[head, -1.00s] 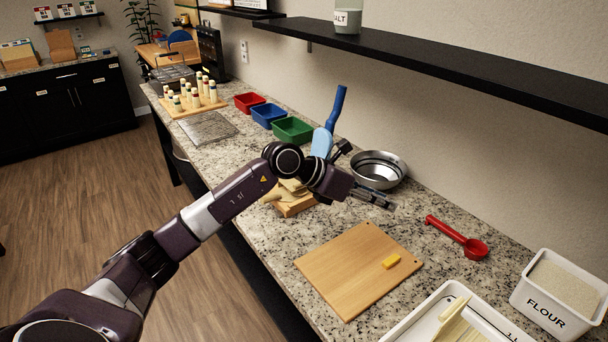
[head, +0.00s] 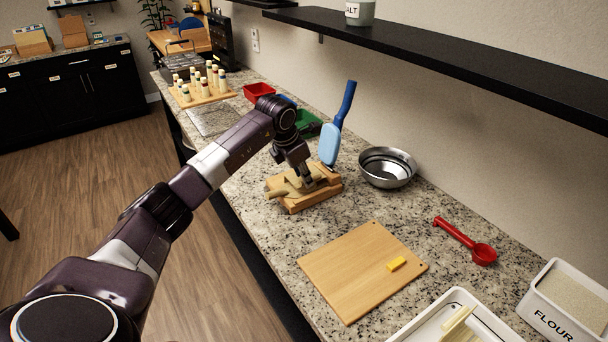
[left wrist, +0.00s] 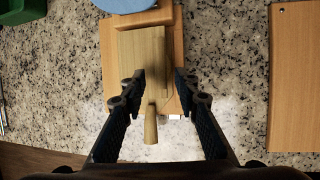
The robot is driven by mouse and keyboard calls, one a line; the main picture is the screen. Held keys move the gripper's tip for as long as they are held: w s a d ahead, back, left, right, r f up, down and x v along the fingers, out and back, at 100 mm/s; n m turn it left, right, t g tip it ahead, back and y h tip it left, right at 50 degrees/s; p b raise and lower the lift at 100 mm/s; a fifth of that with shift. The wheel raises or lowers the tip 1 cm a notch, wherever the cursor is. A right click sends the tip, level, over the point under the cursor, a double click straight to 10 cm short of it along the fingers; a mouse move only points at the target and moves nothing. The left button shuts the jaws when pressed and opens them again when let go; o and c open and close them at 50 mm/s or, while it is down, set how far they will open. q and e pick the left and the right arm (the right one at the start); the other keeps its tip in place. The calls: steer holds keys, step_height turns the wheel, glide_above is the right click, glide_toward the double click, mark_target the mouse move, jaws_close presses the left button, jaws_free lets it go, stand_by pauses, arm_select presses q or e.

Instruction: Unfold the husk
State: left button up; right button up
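The husk (left wrist: 142,58) is a pale tan folded sheet on a wooden stand (left wrist: 110,45) in the left wrist view. A narrow tapered end (left wrist: 150,125) sticks out past the stand's near edge. In the head view the husk (head: 277,192) is partly hidden by my left gripper (head: 306,182), which points down over the stand (head: 300,207). In the left wrist view the left gripper (left wrist: 159,82) is open, its fingers on either side of the husk with nothing clearly gripped. Whether they touch the husk cannot be told. My right gripper is not in view.
A blue spatula (head: 331,142) stands behind the wooden stand, near a steel bowl (head: 387,168). A cutting board (head: 345,275) with a yellow piece (head: 397,264) lies in front, beside a white tray (head: 405,335). A red scoop (head: 480,252) and flour bin (head: 560,315) are at right.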

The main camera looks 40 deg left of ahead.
arm_select(q)
steer(key=shift+w+f, duration=0.15)
steer(key=shift+f, duration=0.25)
steer(key=shift+c, duration=0.7)
jaws_close()
